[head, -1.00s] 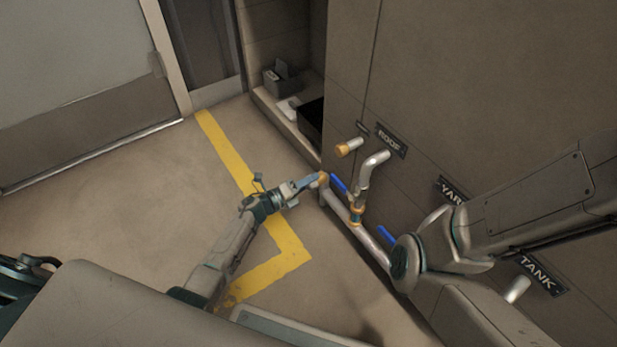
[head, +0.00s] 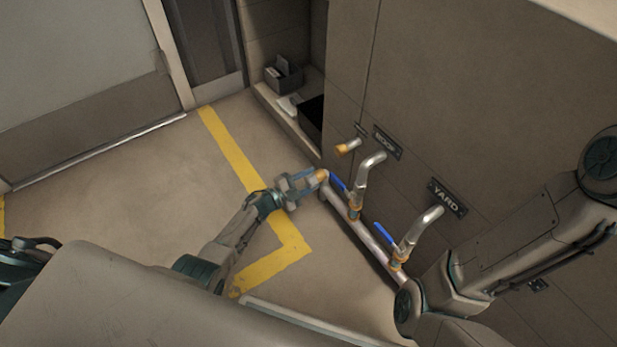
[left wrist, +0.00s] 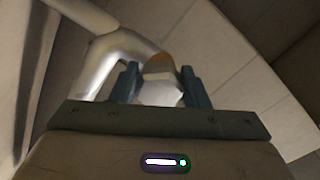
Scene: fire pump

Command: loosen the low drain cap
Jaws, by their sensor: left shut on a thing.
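The low drain cap (head: 321,175) is a small brass-coloured fitting at the left end of the low silver pipe (head: 376,249). My left gripper (head: 311,181) is shut on it from the left. In the left wrist view, the blue-grey fingers of my left gripper (left wrist: 161,88) stand on either side of a pale faceted piece (left wrist: 160,93), with a brass-coloured band (left wrist: 159,64) and the silver pipe elbow (left wrist: 122,47) beyond. My right arm shows at the right of the head view, but its gripper does not.
A brass-tipped stub (head: 347,147) sticks out of the wall above. Blue-handled valves (head: 338,183) (head: 384,234) stand on the pipe under the ROOF (head: 387,142) and YARD (head: 448,197) plates. The floor left of the yellow line (head: 228,145) is clear.

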